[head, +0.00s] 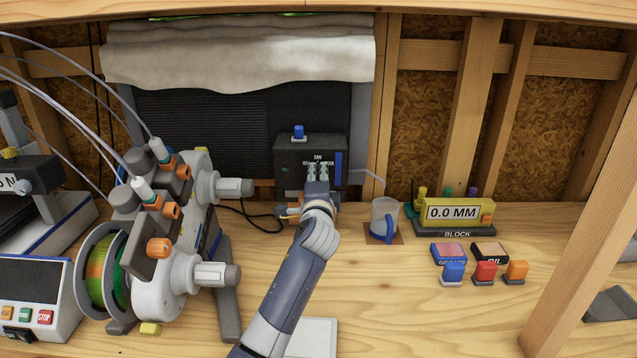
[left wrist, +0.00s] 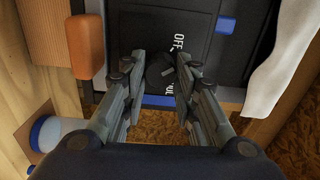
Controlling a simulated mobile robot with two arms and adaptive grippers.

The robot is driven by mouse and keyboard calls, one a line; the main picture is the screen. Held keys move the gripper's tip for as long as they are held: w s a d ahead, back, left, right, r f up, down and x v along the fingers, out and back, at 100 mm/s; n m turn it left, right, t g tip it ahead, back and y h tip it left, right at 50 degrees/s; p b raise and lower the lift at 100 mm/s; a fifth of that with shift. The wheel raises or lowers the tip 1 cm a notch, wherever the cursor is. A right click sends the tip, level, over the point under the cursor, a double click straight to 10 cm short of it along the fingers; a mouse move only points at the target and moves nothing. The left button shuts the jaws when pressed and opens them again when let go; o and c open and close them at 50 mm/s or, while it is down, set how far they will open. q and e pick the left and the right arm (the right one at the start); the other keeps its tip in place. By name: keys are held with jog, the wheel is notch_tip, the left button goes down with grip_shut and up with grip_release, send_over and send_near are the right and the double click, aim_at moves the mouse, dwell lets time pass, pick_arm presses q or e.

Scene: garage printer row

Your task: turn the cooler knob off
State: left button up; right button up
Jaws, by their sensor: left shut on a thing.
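The cooler control box (head: 293,150) is a dark box labelled FAN, standing at the back of the bench below the dark cooler panel (head: 200,120). My left gripper (head: 318,170) reaches its front face and covers the knob in the head view. In the left wrist view, the dark round knob (left wrist: 158,72) sits between the fingertips of my left gripper (left wrist: 161,66), which is shut on it. White lettering on the box beside the knob reads OFF, and further lettering is partly hidden by a finger. The knob's exact pointer direction is not clear. My right gripper is not in view.
A blue knob (head: 298,132) stands on top of the box. A clear mug with a blue handle (head: 386,218) stands right of my arm. The spool machine (head: 165,250) is close on the left. A yellow gauge (head: 457,212) and coloured blocks stand at right.

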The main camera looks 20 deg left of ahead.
pick_arm(q)
jog(key=n+b, duration=0.1)
jog(key=n, duration=0.3)
jog(key=shift+n, duration=0.4)
jog(key=shift+b, duration=0.3)
jog(key=o, duration=1.1)
jog(key=shift+c, duration=0.2)
jog(key=v, duration=1.2)
